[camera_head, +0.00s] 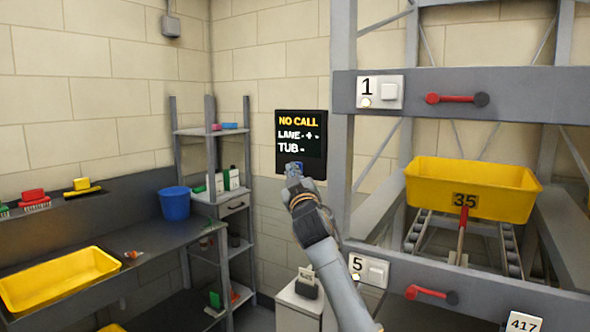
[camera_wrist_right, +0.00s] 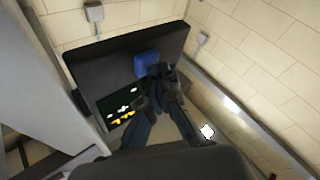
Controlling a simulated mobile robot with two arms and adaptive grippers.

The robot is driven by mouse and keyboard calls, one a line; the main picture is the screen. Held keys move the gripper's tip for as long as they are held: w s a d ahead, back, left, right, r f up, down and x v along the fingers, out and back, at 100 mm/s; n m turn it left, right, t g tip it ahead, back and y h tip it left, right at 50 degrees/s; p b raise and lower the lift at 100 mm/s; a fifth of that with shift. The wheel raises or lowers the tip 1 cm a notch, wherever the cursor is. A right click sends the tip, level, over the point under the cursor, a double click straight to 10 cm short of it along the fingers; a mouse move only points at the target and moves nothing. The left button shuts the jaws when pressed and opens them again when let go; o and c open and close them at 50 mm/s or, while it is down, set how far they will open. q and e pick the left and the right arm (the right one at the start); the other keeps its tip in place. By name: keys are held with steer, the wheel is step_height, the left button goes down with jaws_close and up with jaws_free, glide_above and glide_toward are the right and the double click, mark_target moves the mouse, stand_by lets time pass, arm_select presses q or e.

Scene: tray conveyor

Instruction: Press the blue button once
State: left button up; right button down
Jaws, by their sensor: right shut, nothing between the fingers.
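The blue button (camera_wrist_right: 147,64) is a square block on the black call panel (camera_wrist_right: 95,70) in the right wrist view. In the head view the panel (camera_head: 302,130) hangs on the back wall and reads "NO CALL", "LANE" and "TUB". My right gripper (camera_head: 294,168) is at the lower part of the panel in the head view and covers most of the button. In the right wrist view my right gripper (camera_wrist_right: 160,72) is shut and empty, with its fingertips at the button's edge. I cannot tell whether they touch it. My left gripper is not in view.
A rack with lanes 1 and 5 and red handles (camera_head: 457,99) stands right of the panel. A yellow tub (camera_head: 480,172) marked 35 sits on its rollers. Shelves (camera_head: 210,131), a blue bucket (camera_head: 174,203) and a bench with a yellow tub (camera_head: 60,282) stand to the left.

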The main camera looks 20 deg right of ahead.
stand_by(0.5)
steer(key=shift+s+a, duration=0.55)
steer(key=shift+a, duration=0.1)
steer(key=s+a, duration=0.1)
steer(key=a, duration=0.1)
steer(key=s+a, duration=0.2)
steer(key=shift+b, duration=0.4)
steer(key=shift+f, duration=0.1)
stand_by(0.4)
